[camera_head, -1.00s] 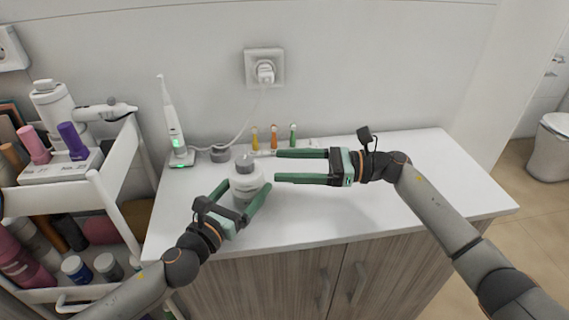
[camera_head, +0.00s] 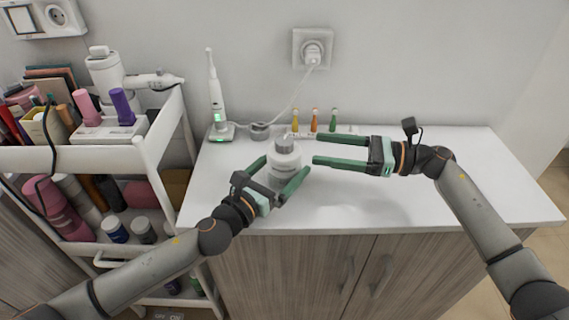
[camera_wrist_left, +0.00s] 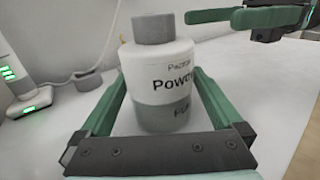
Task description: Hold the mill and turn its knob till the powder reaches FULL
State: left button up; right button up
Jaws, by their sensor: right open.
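The mill (camera_head: 285,160) is a white bottle with a grey knob (camera_head: 285,145) on top, upright on the white counter. In the left wrist view the mill (camera_wrist_left: 160,75) shows a label with "Powd..." and a grey lower band (camera_wrist_left: 165,117) with partly hidden lettering that looks like "Full".
An electric toothbrush (camera_head: 214,100) on a lit charger stands behind left, near a small grey round piece (camera_head: 260,131). Several small coloured bottles (camera_head: 314,121) stand behind. A loaded white cart (camera_head: 157,150) is at left. The counter's right side (camera_head: 480,180) is clear.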

pick_arm(q)
jog(key=v, duration=1.2)
jog(key=shift+s, duration=0.1)
